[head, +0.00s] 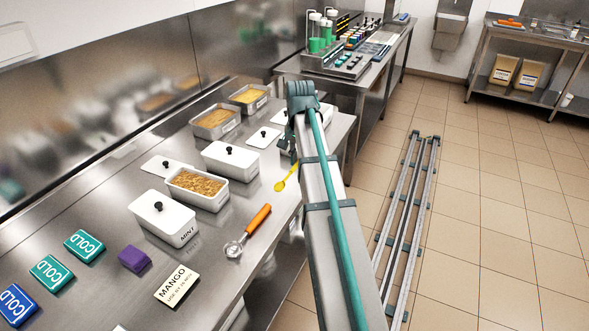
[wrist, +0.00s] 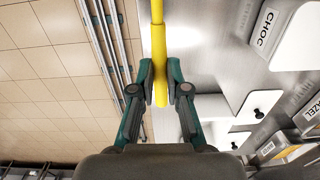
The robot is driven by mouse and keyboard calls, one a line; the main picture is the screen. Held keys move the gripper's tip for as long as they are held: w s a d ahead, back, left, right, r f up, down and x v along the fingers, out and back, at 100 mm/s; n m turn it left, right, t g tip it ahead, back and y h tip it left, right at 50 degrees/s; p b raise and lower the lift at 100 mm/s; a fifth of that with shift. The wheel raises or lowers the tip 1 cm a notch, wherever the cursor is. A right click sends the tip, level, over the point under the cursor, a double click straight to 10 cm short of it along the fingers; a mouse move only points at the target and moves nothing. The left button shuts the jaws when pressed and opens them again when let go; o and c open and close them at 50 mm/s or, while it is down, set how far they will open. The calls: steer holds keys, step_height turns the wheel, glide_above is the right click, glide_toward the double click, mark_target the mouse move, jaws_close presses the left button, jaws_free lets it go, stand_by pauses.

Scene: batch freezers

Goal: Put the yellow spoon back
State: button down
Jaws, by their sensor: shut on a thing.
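The yellow spoon (head: 287,179) shows in the head view near the counter's front edge, its bowl end toward the lower left and its other end hidden behind my arm. In the wrist view, the yellow handle (wrist: 158,45) runs between the two teal fingers of my gripper (wrist: 161,84), which is shut on it. In the head view my gripper is mostly hidden by my arm. I cannot tell how high the spoon is above the counter.
On the steel counter (head: 112,205) stand a lidded mint tub (head: 160,222), an open tub of brown bits (head: 197,190) and a white lidded tub (head: 230,160). An orange-handled scoop (head: 248,230) lies in front. A choc-labelled tub (wrist: 268,28) is at the wrist view's upper right.

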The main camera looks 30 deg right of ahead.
steer(key=p, duration=0.2)
glide_above(293, 176)
steer(key=f, duration=0.6)
steer(key=shift+s+f, duration=0.2)
steer(key=shift+f, duration=1.8)
steer(key=shift+f, duration=0.15)
steer(key=c, duration=1.2)
jaws_free()
steer(key=shift+o, duration=0.2)
step_height(293, 176, up, 12)
steer(key=b, duration=0.2)
steer(key=shift+r, duration=0.2)
steer(key=shift+s+d, duration=0.1)
